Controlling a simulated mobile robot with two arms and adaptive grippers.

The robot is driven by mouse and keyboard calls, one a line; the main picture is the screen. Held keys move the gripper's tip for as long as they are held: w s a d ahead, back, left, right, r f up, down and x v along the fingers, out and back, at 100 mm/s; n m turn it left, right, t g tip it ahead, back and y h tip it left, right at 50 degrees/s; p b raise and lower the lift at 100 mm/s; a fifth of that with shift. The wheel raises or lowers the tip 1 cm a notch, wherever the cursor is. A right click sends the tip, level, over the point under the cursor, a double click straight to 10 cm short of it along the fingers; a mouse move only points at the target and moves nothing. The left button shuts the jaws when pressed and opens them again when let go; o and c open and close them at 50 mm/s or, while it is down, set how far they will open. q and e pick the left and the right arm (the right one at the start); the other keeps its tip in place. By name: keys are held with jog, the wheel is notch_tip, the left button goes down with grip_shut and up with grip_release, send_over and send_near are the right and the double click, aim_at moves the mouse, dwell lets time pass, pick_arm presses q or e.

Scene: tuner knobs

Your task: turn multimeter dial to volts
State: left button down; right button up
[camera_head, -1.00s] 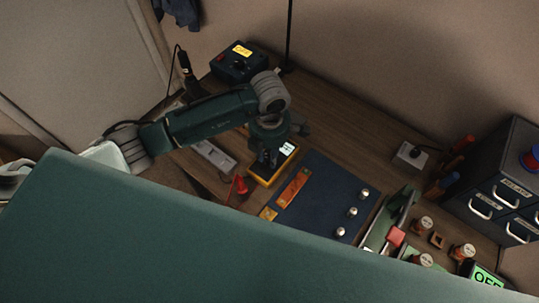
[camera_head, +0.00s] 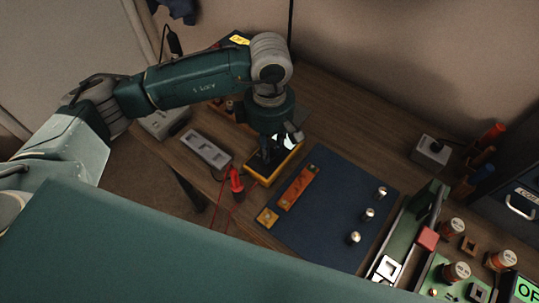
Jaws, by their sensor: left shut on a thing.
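The multimeter (camera_head: 290,164) has a yellow case and lies on the wooden bench left of the blue mat. A bit of its pale display (camera_head: 285,143) shows behind my gripper. My left gripper (camera_head: 266,158) points down over the dark face of the multimeter, fingers close together and shut on what appears to be its dial. The dial itself and its markings are hidden by the fingers, so its setting cannot be read. My right gripper is not in view.
The blue mat (camera_head: 322,225) holds an orange strip (camera_head: 298,187) and silver knobs (camera_head: 368,214). A grey box (camera_head: 431,151) sits at the back right.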

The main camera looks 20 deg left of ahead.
pick_arm(q)
jog(key=shift+m+b, duration=1)
jog(key=shift+b, duration=0.15)
jog(key=shift+r, duration=0.1)
jog(key=shift+w, duration=0.1)
jog(key=c, duration=1.5)
grip_release()
jog(key=shift+o, duration=0.2)
notch_tip(320, 180, up, 12)
